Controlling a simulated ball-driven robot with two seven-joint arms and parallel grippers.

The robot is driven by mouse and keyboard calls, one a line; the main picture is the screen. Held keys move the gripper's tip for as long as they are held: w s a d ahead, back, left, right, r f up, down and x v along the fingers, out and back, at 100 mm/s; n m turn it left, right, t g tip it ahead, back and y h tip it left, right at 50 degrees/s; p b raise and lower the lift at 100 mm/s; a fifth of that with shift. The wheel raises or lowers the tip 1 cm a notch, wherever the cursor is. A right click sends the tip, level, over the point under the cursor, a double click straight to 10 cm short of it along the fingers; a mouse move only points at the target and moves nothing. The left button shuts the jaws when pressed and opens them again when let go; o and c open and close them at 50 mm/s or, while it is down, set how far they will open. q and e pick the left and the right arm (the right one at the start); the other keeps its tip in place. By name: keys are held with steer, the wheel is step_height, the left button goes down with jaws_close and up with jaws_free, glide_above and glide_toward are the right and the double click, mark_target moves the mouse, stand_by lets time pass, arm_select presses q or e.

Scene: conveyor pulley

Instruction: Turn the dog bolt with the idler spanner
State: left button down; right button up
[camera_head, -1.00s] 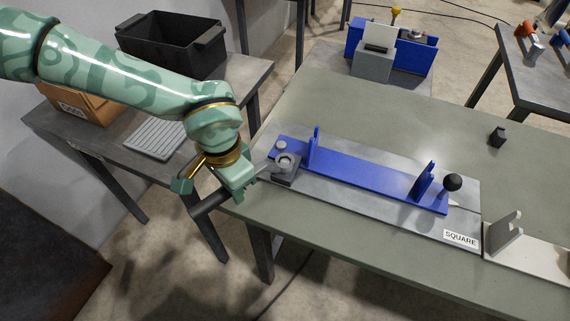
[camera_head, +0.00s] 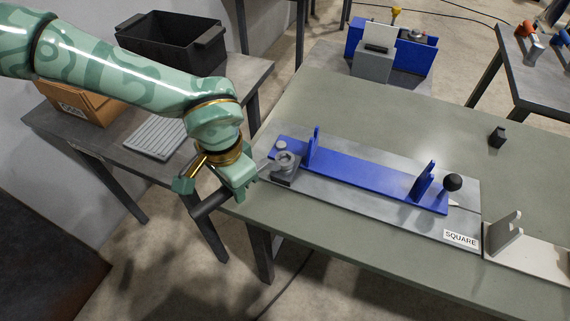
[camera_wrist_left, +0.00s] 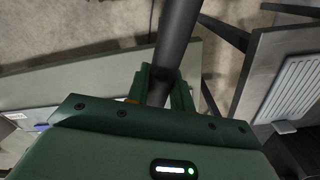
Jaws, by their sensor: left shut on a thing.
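My left gripper (camera_head: 238,188) is shut on the dark round handle of the idler spanner (camera_head: 208,204), just off the left edge of the bench. The handle also shows in the left wrist view (camera_wrist_left: 177,40), between the fingers (camera_wrist_left: 165,88). The spanner's grey shank runs from the gripper to the ring-shaped head (camera_head: 286,160) at the left end of the blue bracket. The head is over the dog bolt's place on a dark block; the bolt is mostly hidden, and I cannot tell how fully it is seated. My right gripper is not in view.
The blue bracket (camera_head: 370,175) with two upright lugs lies on a grey plate (camera_head: 340,196). A black ball knob (camera_head: 453,182) stands at its right end. A "SQUARE" label (camera_head: 461,239) and a pale angled fixture (camera_head: 504,233) are further right. The bench front (camera_head: 400,265) is clear.

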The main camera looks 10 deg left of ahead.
arm_select(q)
steer(key=shift+r+p, duration=3.95)
steer(key=shift+r, duration=0.75)
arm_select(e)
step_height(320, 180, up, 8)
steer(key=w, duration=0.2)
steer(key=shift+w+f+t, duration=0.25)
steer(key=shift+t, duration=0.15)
arm_select(q)
steer(key=shift+f, duration=0.1)
